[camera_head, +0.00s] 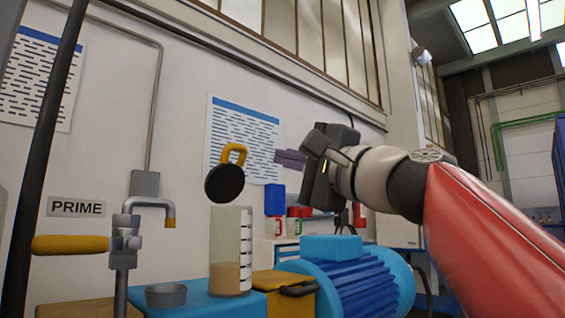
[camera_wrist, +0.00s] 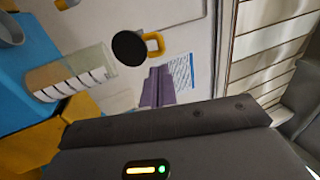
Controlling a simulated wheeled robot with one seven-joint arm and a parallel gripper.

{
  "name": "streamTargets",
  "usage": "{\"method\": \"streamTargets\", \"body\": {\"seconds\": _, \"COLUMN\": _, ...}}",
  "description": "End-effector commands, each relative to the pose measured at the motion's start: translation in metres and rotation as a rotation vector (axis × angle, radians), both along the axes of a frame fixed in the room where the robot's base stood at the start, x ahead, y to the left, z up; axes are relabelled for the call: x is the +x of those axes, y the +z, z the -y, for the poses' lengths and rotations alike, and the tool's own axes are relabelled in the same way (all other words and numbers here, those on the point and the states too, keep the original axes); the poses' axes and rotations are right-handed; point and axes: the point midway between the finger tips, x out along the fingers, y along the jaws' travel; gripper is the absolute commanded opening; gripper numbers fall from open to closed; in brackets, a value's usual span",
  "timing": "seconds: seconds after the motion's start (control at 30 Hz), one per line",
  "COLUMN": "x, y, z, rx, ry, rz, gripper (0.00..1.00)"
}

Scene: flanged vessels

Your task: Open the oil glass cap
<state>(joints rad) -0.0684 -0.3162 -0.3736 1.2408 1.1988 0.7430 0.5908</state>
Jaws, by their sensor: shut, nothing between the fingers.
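The oil glass (camera_head: 231,250) is a clear graduated cylinder with tan fluid at its bottom, standing on a blue block. Its black round cap (camera_head: 224,183) with a yellow loop handle (camera_head: 234,153) stands tilted up above the rim at the left side. In the wrist view the glass (camera_wrist: 72,75) is at the left, with the cap (camera_wrist: 129,48) and yellow handle (camera_wrist: 155,44) to its right. My gripper (camera_head: 278,159) is to the right of the cap and apart from it. Its purple fingers, also in the wrist view (camera_wrist: 157,84), are shut and empty.
A blue ribbed motor (camera_head: 350,283) stands to the right below my arm. A tap with a yellow handle (camera_head: 70,245) and a grey cup (camera_head: 166,295) are left of the glass. A yellow box (camera_head: 275,280) sits beside the blue block (camera_head: 205,305). The wall is behind.

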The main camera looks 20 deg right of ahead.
Motion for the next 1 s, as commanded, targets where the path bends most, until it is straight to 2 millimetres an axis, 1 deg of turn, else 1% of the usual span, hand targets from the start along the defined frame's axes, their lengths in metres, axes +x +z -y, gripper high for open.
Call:
{"method": "streamTargets", "body": {"seconds": 0.03, "x": 0.01, "y": 0.004, "z": -0.004, "rx": -0.001, "ry": 0.001, "rz": -0.003, "gripper": 0.0}}
{"method": "streamTargets", "body": {"seconds": 0.3, "x": 0.062, "y": 0.023, "z": -0.025, "rx": -0.001, "ry": 0.001, "rz": -0.003, "gripper": 0.0}}
{"method": "streamTargets", "body": {"seconds": 0.5, "x": 0.09, "y": 0.032, "z": -0.037, "rx": -0.001, "ry": 0.002, "rz": -0.002, "gripper": 0.0}}
{"method": "streamTargets", "body": {"seconds": 0.7, "x": 0.102, "y": 0.035, "z": -0.042, "rx": 0.0, "ry": 0.0, "rz": -0.001, "gripper": 0.0}}
{"method": "streamTargets", "body": {"seconds": 1.0, "x": 0.103, "y": 0.035, "z": -0.043, "rx": 0.0, "ry": 0.0, "rz": -0.001, "gripper": 0.0}}
